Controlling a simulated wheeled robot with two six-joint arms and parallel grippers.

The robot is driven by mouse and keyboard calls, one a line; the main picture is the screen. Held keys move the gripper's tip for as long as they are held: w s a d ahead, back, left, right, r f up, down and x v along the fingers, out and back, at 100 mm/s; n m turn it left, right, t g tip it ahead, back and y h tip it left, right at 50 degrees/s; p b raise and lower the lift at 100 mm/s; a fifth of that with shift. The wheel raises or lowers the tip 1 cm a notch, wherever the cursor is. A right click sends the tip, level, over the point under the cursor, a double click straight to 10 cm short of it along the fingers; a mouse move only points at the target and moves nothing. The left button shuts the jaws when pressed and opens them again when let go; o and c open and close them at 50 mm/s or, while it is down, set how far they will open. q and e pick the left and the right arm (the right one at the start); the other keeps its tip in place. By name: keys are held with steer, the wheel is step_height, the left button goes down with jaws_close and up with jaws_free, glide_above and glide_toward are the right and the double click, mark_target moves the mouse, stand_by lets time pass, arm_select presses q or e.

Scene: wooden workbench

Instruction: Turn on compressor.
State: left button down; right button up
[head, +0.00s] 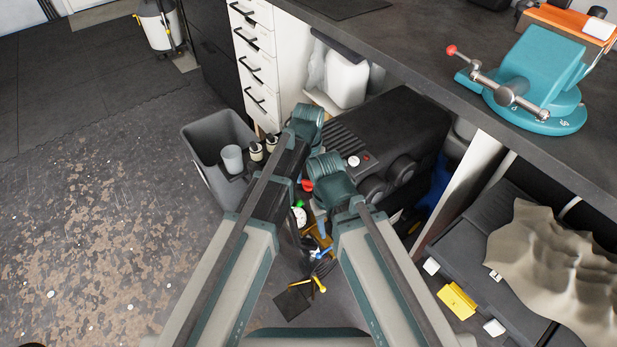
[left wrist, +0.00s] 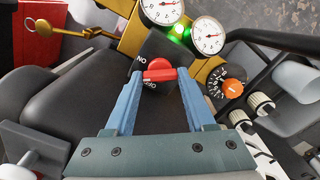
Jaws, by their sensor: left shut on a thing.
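The compressor (head: 385,125) is a large black body on the floor under the bench. In the left wrist view, its black switch box (left wrist: 172,45) carries a red knob (left wrist: 158,66) marked ON and OFF. A green light (left wrist: 183,33) glows beside two white gauges (left wrist: 208,36). My left gripper (left wrist: 155,80) has its blue fingers closed on both sides of the knob, whose bar lies across between them. In the head view my left gripper (head: 308,188) is small and partly hidden by my arm near the knob. My right gripper does not show.
A teal vise (head: 535,75) is on the bench (head: 420,50). A dark case with beige cloth (head: 555,262) lies right.

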mark_target(308, 181)
arm_select(q)
steer(key=m, duration=0.7)
stand_by(0.6)
steer(key=c, duration=0.5)
jaws_free()
step_height(308, 181, up, 14)
steer(key=p, duration=1.4)
steer(key=shift+f, duration=0.1)
